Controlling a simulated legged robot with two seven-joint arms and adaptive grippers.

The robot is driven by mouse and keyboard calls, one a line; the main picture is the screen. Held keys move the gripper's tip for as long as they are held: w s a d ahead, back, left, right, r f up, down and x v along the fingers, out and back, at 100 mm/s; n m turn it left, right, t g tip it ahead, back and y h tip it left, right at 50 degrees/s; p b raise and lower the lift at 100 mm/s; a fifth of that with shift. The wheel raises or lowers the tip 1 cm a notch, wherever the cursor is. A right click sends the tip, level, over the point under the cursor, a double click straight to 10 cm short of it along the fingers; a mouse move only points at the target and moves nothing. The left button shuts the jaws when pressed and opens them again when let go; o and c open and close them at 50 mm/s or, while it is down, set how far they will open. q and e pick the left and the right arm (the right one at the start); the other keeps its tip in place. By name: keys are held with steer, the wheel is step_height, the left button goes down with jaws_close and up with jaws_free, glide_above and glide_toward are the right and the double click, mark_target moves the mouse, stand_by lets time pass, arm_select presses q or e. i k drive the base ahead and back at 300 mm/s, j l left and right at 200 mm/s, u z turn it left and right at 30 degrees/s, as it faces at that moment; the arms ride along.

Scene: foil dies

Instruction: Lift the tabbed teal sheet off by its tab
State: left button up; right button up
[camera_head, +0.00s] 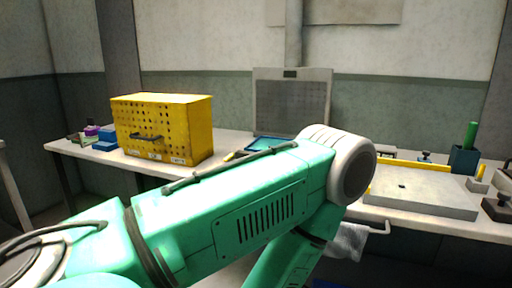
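A flat teal piece (268,143) lies on the table in front of an upright grey perforated panel. My arm hides part of it, and I cannot tell whether it is the tabbed sheet; no tab shows clearly. My green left arm comes in from the left, crosses the middle of the view and bends down at a grey joint. Its gripper is out of view below. My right gripper is not in view either.
A yellow perforated box (162,128) with a dark handle stands on the left of the table (225,147). A grey block (425,190) lies at the right, with a dark cup (463,160) holding a green stick behind it. A pale cloth (347,242) hangs from a front rail.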

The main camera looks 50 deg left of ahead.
mark_target(263, 143)
steer(key=u, duration=1.55)
steer(key=i+l+z, duration=0.1)
steer(key=z, duration=0.15)
steer(key=i+j, duration=0.05)
steer(key=i, duration=0.05)
